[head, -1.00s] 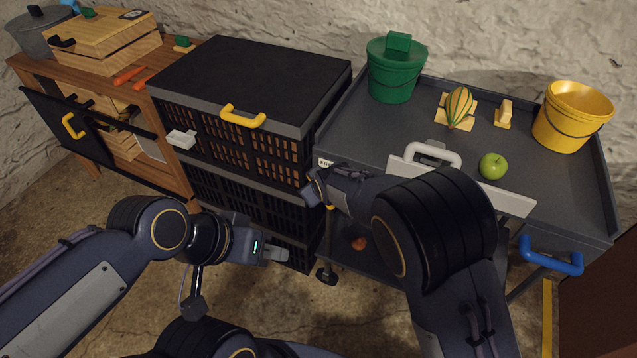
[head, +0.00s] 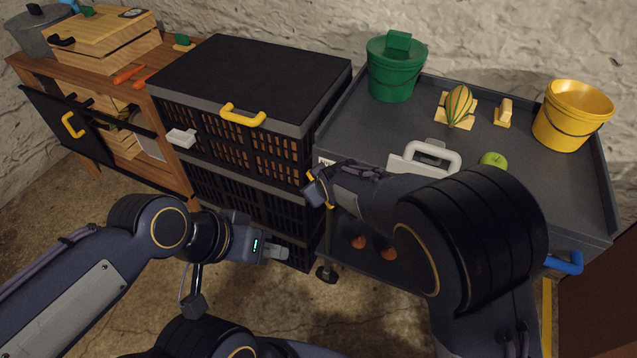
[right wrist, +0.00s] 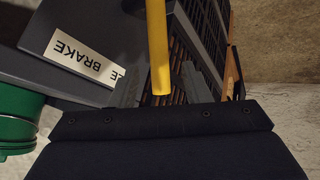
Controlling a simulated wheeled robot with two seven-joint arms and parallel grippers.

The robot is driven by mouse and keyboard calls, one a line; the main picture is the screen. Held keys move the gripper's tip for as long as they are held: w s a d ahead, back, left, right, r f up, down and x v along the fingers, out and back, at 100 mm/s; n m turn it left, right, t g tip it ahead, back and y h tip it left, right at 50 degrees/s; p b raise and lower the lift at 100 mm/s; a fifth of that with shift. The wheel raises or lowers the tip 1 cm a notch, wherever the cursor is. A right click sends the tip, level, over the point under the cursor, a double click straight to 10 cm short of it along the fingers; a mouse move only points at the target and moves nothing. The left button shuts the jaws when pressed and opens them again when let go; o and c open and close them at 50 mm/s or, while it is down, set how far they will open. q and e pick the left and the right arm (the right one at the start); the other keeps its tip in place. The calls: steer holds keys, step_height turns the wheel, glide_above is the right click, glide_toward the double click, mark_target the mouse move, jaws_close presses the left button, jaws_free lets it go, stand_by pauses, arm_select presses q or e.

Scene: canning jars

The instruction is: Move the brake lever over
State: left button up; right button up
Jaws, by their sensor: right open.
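The brake lever (right wrist: 158,48) is a yellow bar in the right wrist view, beside a white label (right wrist: 84,60) reading BRAKE. My right gripper (right wrist: 158,88) is open, with its grey fingers on either side of the lever's end; I cannot tell whether they touch it. In the head view my right gripper (head: 319,188) is at the left front corner of the grey cart (head: 385,140), and mostly hides the lever. My left gripper (head: 276,253) is low in front of the black crates, away from the lever; its jaw gap is not clear.
Black crates (head: 250,75) with a yellow handle stand close left of the cart. On the cart are a green bucket (head: 395,72), a yellow bucket (head: 570,118), a striped gourd (head: 458,104) and a green apple (head: 493,160). My right arm covers the cart's front.

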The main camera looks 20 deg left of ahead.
steer(key=v, duration=0.3)
steer(key=shift+f, duration=0.1)
stand_by(0.3)
steer(key=s+d+r+m+p, duration=0.25)
steer(key=d+r, duration=0.35)
steer(key=d, duration=0.3)
steer(key=s+d+r+m+g+p, duration=0.1)
steer(key=d+r+m+p, duration=0.15)
steer(key=d+r, duration=0.45)
steer(key=s+d+r+m+p, duration=0.1)
steer(key=d+r+m, duration=0.25)
steer(key=d, duration=0.75)
steer(key=s+d+r+m+p, duration=0.2)
steer(key=s+d, duration=0.4)
steer(key=s, duration=0.3)
steer(key=s+d+r+m+h+p, duration=0.1)
steer(key=s+d+r+m+p, duration=0.1)
steer(key=s+d, duration=0.5)
steer(key=s+m+p, duration=0.1)
steer(key=s+m, duration=0.1)
steer(key=s, duration=0.1)
steer(key=shift+s, duration=0.3)
